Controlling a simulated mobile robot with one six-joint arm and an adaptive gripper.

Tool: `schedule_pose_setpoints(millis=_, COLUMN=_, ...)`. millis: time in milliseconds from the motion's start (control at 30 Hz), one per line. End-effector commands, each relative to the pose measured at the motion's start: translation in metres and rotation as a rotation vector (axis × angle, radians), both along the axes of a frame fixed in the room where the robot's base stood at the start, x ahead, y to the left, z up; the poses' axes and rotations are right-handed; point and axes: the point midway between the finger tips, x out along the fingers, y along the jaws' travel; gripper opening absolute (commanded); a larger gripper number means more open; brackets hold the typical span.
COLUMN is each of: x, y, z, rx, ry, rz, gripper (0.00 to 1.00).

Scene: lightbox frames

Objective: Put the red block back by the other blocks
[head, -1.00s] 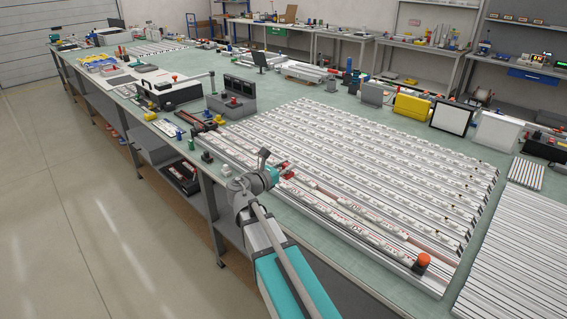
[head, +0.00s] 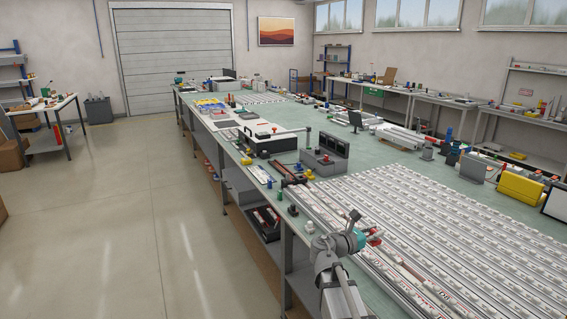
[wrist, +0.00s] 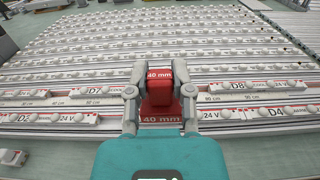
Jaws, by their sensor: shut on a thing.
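My gripper (wrist: 160,98) is shut on a red block (wrist: 160,92) marked "40 mm", between its two grey fingers in the wrist view. A second "40 mm" marking shows on red just below, closer to the camera. In the head view my gripper (head: 372,237) is over the near-left part of the long rail panel, with red (head: 376,232) showing at its tip.
The green bench (head: 340,178) runs far back. The white rail panel (head: 440,220) with rows of labelled modules fills its near right. A dark grey device (head: 325,160) and a black-and-white case (head: 270,140) stand beyond the small pieces. Open floor (head: 120,220) lies left.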

Motion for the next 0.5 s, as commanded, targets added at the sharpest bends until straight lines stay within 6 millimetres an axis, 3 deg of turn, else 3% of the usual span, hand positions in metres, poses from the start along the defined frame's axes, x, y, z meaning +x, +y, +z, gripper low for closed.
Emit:
schedule_pose_setpoints(millis=200, x=0.000, y=0.000, z=0.023, rx=0.000, ry=0.000, rz=0.000, gripper=0.00)
schedule_pose_setpoints(millis=500, x=0.000, y=0.000, z=0.028, rx=0.000, ry=0.000, rz=0.000, gripper=0.00)
